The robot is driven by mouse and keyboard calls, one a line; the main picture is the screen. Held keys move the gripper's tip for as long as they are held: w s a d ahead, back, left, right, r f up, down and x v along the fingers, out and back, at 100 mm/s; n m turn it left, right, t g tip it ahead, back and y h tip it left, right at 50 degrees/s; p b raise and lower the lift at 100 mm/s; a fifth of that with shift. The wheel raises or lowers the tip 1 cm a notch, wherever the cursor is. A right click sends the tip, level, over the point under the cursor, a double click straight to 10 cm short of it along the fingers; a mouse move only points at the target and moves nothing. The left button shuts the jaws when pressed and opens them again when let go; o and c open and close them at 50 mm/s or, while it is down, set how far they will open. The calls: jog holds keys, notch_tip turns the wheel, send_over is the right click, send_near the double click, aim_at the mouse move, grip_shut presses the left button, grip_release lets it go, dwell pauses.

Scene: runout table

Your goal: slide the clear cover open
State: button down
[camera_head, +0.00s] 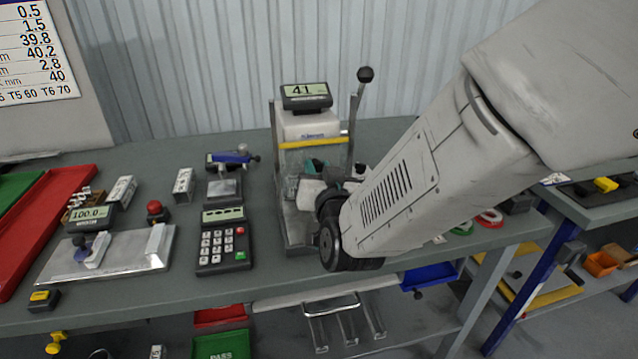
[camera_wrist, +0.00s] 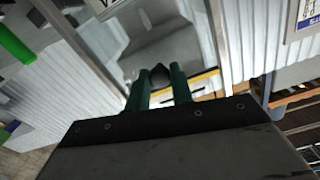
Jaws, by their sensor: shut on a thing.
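The tester (camera_head: 307,122) stands on the bench with a display reading 41 on top. Its clear cover (camera_head: 300,160) is a see-through panel with a yellow strip (camera_head: 311,144) along the top; the yellow strip also shows in the wrist view (camera_wrist: 205,84). My gripper (camera_head: 316,166) is at the front of the tester, its green fingers partly hidden by my wrist. In the wrist view, my gripper's two fingers (camera_wrist: 160,78) are shut on a dark round knob (camera_wrist: 160,74). How the knob joins the cover is hard to see.
A lever with a black ball (camera_head: 365,75) rises at the tester's right. A keypad unit (camera_head: 223,243) and a blue-handled device (camera_head: 232,158) stand to its left. Further left are a metal plate fixture (camera_head: 125,262) and a red tray (camera_head: 50,215). A corrugated wall is behind.

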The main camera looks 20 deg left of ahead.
notch_tip(320, 180, up, 9)
jog(key=shift+r, duration=0.1)
jog(key=c, duration=1.2)
grip_release()
jog(key=v, duration=0.8)
jog(key=shift+w, duration=0.1)
